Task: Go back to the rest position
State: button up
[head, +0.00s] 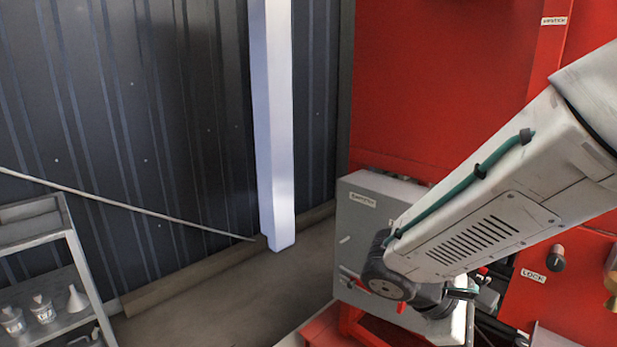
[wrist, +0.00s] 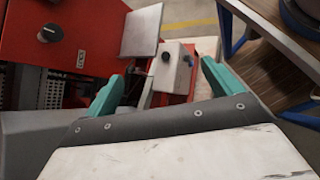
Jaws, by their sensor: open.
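My gripper (wrist: 163,70) shows in the wrist view with its two teal fingers spread wide apart. It is open, and nothing is held between the fingers. Beyond the gap are a small grey box with a black knob and part of the red fire pump cabinet (wrist: 90,22). In the head view my arm reaches in from the right, in front of the red cabinet (head: 430,80).
A grey box (head: 365,215) stands at the cabinet's front, close to my wrist. A black knob (head: 556,258) sits above a LOCK label. A white post (head: 275,120) stands before the dark wall. A shelf (head: 75,260) holds bottles and a funnel. Floor (head: 225,295) is free between.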

jog(key=s+a+r+m+t+y, duration=0.1)
jog(key=s+r+m+t+y, duration=0.1)
jog(key=s+r+m+y, duration=0.7)
jog(key=shift+s+a+m+t+y, duration=0.3)
jog(key=shift+s+m+y, duration=0.4)
jog(key=shift+s+m, duration=0.35)
jog(key=shift+w, duration=0.1)
